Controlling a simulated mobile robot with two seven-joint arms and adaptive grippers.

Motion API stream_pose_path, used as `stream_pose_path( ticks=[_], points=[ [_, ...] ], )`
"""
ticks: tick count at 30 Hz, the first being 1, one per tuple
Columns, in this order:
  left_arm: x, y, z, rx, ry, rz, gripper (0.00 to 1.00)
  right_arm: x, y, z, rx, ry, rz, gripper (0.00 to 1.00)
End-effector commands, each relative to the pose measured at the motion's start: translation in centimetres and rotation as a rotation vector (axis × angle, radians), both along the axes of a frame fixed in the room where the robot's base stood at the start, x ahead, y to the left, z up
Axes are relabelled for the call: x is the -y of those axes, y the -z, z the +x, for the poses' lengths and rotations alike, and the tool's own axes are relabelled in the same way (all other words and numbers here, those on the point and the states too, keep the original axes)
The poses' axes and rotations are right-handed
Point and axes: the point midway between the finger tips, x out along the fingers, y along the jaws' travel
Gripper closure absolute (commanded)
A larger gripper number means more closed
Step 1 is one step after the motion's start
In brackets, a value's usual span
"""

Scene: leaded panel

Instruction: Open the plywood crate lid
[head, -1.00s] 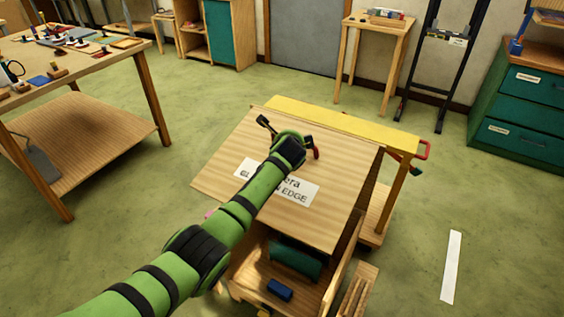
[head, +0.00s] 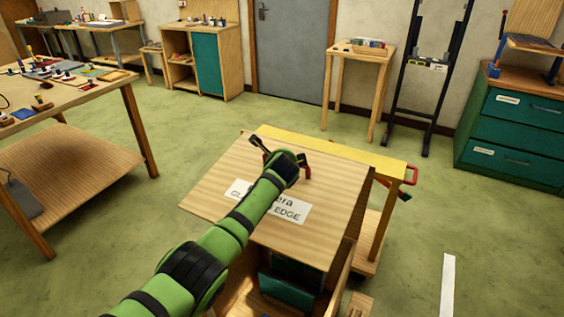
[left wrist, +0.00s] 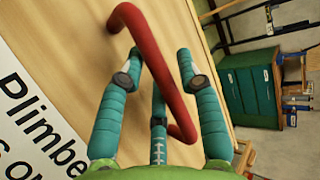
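The plywood crate lid (head: 215,190) is in the head view, a pale sloping board with a white printed label (head: 290,211). It stands raised at its near edge, and the open crate front (head: 238,288) shows below it. A red bar handle (left wrist: 150,75) is on the lid. My left gripper (left wrist: 160,68) is at the handle. Its teal fingers are spread to either side of the red bar, with a gap between the tips. In the head view my left gripper (head: 272,150) hides much of the handle. My right gripper is not in view.
Dark green items (head: 286,291) are inside the crate. A yellow-topped trolley (head: 385,166) stands directly behind it. A worktable (head: 100,90) is at left, a green drawer cabinet (head: 520,130) at right.

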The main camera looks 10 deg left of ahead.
Motion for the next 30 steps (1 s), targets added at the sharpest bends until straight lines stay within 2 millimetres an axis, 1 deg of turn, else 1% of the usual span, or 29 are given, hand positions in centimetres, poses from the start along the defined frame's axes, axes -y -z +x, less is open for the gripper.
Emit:
stream_pose_path(
  ticks=[1, 7, 13, 20, 30],
  points=[
    [-0.1, -0.6, 0.2, 0.012, 0.000, 0.004, 0.65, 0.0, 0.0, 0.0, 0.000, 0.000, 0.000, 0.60],
    [-0.2, -0.6, 0.1, 0.010, -0.003, 0.004, 0.65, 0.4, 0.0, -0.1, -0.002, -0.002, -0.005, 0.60],
    [0.0, -1.1, -0.8, 0.010, -0.001, 0.003, 0.65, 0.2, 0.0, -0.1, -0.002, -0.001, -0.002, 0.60],
    [0.3, -2.1, -3.1, 0.007, 0.001, 0.003, 0.65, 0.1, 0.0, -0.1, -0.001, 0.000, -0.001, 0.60],
    [0.8, -4.5, -7.4, 0.002, 0.001, 0.002, 0.65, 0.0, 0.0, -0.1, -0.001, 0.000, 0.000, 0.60]
  ],
)
